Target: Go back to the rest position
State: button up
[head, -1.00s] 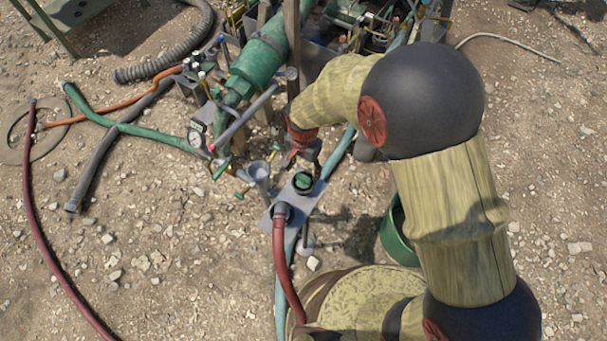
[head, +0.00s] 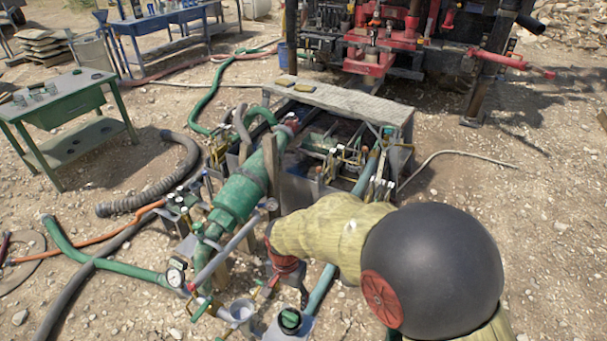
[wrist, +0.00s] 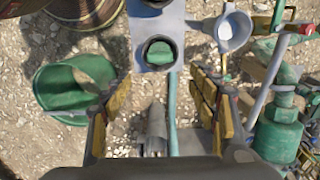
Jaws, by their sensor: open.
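My gripper (wrist: 160,90) is open in the wrist view, with yellow-padded fingers spread at left and right and nothing held between them. Beyond the fingers is a grey plate (wrist: 170,25) with a green-topped round fitting (wrist: 160,53). In the head view my arm reaches in from the lower right, and my gripper (head: 290,285) points down beside the green pipework. The green-topped fitting (head: 290,320) also shows there, just below the gripper. The fingers are small and dark in that view.
A white funnel (head: 240,312) and a pressure gauge (head: 175,275) stand left of my gripper. A green bucket (wrist: 75,85) is on the ground at left in the wrist view. Behind are the mud tank (head: 345,100), a green table (head: 65,105) and a red rig (head: 385,45). Hoses cross the gravel.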

jog(key=shift+n, duration=0.3)
jog(key=s+d+r+n+t, duration=0.1)
jog(key=s+d+r, duration=0.3)
jog(key=d+r, duration=0.5)
jog(key=s+d+r+n+t+p, duration=0.1)
jog(key=s+d+r+t, duration=0.1)
jog(key=s+d+r, duration=0.3)
jog(key=s+d+r+n+t+p, duration=0.1)
jog(key=s+d+r, duration=0.4)
jog(key=d+r, duration=0.8)
notch_tip(320, 180, up, 3)
jog(key=shift+s+r+n+t, duration=0.1)
jog(key=shift+s+n+t, duration=0.1)
jog(key=shift+n+t, duration=0.45)
